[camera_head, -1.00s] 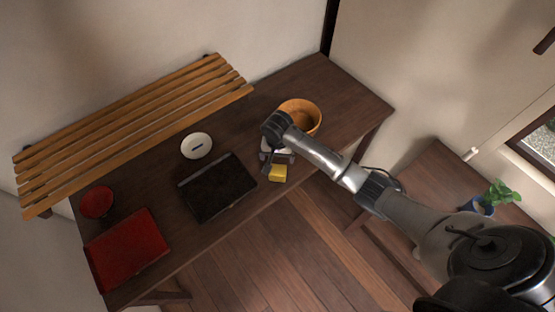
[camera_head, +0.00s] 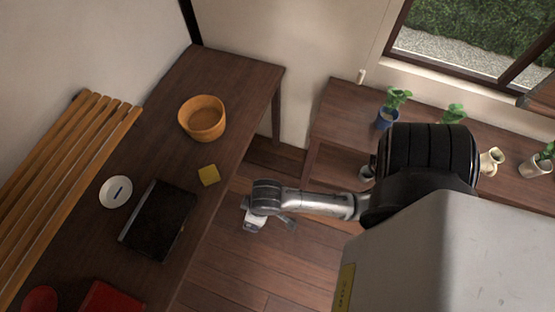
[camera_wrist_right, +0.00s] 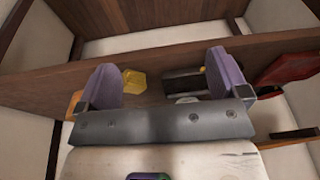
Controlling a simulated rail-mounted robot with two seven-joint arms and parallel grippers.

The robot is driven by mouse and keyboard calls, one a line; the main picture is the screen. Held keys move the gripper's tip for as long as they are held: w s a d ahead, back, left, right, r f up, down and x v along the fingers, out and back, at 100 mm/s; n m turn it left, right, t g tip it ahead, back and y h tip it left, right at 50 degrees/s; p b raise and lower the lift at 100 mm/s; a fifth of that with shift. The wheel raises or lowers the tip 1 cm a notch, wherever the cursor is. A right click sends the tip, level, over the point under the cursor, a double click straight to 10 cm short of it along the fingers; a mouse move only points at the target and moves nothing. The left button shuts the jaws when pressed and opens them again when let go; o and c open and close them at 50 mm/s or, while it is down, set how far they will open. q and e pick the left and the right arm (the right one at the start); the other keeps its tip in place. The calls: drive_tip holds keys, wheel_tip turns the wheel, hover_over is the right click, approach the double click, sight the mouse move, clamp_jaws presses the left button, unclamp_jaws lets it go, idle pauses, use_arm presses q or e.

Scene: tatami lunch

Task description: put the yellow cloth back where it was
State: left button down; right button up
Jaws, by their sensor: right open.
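The yellow cloth (camera_head: 208,175) is a small folded square. It lies on the dark wooden table (camera_head: 222,88) near the front edge, between the black box and the wooden bowl. My right gripper (camera_head: 258,222) is off the table's front edge, over the floor side, apart from the cloth. In the right wrist view the two purple fingers (camera_wrist_right: 165,80) are spread wide with nothing held between them. The cloth (camera_wrist_right: 134,82) shows there beyond the left finger. My left gripper is in neither view.
A wooden bowl (camera_head: 203,119) stands behind the cloth. A black box (camera_head: 160,220), a white dish (camera_head: 115,192) and a red tray (camera_head: 108,298) are further along the table. A slatted rack (camera_head: 60,180) runs along the wall. A side table (camera_head: 340,112) holds potted plants.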

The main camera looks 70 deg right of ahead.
drive_tip(key=s+r+n, duration=0.2)
drive_tip(key=s+r, duration=0.2)
drive_tip(key=s, duration=0.2)
drive_tip(key=shift+s+d+t, duration=0.2)
drive_tip(key=shift+s+t, duration=0.2)
